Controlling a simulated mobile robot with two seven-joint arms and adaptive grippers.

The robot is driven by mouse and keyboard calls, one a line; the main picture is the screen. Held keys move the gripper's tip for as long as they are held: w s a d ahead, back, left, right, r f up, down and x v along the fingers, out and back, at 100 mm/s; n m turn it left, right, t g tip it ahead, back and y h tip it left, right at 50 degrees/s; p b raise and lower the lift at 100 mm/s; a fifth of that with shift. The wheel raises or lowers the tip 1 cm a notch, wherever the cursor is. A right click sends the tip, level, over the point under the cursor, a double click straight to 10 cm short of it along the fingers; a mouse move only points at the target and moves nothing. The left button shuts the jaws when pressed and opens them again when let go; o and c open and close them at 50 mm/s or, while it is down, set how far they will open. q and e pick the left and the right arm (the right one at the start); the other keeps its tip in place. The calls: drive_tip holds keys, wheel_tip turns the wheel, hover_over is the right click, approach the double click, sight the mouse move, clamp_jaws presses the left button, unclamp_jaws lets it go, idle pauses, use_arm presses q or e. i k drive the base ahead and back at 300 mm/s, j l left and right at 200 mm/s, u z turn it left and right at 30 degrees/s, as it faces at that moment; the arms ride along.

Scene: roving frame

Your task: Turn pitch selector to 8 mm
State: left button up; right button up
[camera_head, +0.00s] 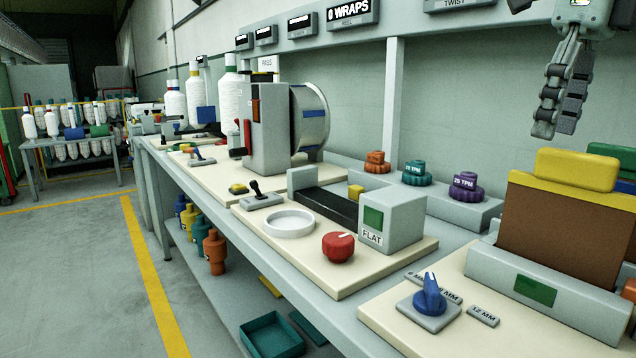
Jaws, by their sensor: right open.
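The pitch selector is a blue knob (431,297) with a raised ridge, on a small grey plate (411,311) at the front right of the bench. Behind it are three labels: one partly hidden ending in MM at the left (415,279), one partly covered by the knob reading 8 MM (452,297), and 12 MM (483,316) at the right. The ridge runs up toward the back; which label it marks I cannot tell for sure. My right gripper (555,128) hangs open and empty at the upper right, well above and apart from the knob. My left gripper is out of view.
A brown block with a yellow top (577,169) stands behind a grey housing (550,296) right of the knob. A red knob (338,246), a white ring (289,223) and a grey box marked FLAT (392,219) stand to the left. Teal and purple TPM knobs (465,187) sit behind.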

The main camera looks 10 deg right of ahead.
sight(429, 301)
drive_tip(key=k+j, duration=1.6)
drive_tip(key=j, duration=0.2)
